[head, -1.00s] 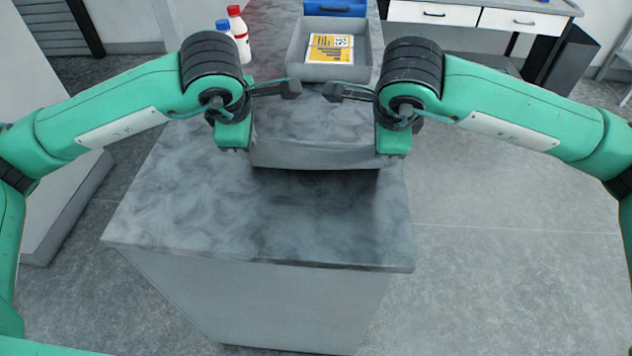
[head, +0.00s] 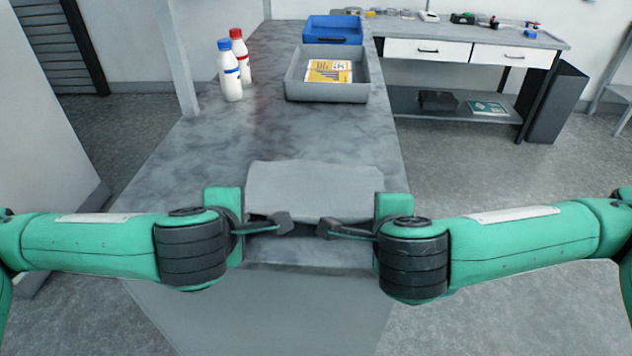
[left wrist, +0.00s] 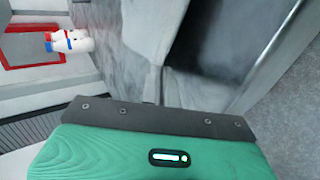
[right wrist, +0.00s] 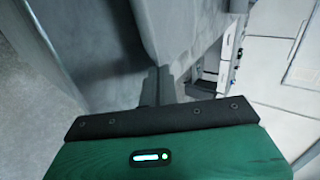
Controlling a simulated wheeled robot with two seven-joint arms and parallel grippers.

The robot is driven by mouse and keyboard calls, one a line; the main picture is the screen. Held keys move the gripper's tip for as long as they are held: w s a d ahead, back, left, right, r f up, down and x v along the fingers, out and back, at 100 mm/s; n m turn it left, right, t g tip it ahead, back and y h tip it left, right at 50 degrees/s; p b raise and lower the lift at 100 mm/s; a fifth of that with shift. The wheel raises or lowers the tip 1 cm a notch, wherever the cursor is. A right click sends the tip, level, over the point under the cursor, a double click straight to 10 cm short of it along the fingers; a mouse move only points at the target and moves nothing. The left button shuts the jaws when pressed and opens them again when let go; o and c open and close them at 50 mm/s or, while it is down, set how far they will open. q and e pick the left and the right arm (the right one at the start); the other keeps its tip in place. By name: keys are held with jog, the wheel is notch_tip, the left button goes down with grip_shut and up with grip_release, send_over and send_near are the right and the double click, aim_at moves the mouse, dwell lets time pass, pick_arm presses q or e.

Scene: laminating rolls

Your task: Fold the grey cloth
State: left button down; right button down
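The grey cloth (head: 314,188) is stretched between my two grippers over the near end of the grey table. Its near edge appears raised, with a dark gap under it; I cannot tell how much of the rest touches the table. My left gripper (head: 243,212) is at the cloth's left side and my right gripper (head: 377,212) at its right side. In the right wrist view, the right fingers (right wrist: 158,84) are close together at the cloth's edge (right wrist: 155,35).
The marbled grey table (head: 290,125) is clear beyond the cloth. A blue-capped bottle (head: 230,75) and a red-capped bottle (head: 241,60) stand at its back left. A grey tray (head: 327,92) with a yellow-and-white packet (head: 328,71) and a blue bin (head: 333,30) are behind.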

pick_arm(q)
jog(key=c, duration=1.3)
grip_release()
pick_arm(e)
jog(key=c, duration=1.3)
grip_release()
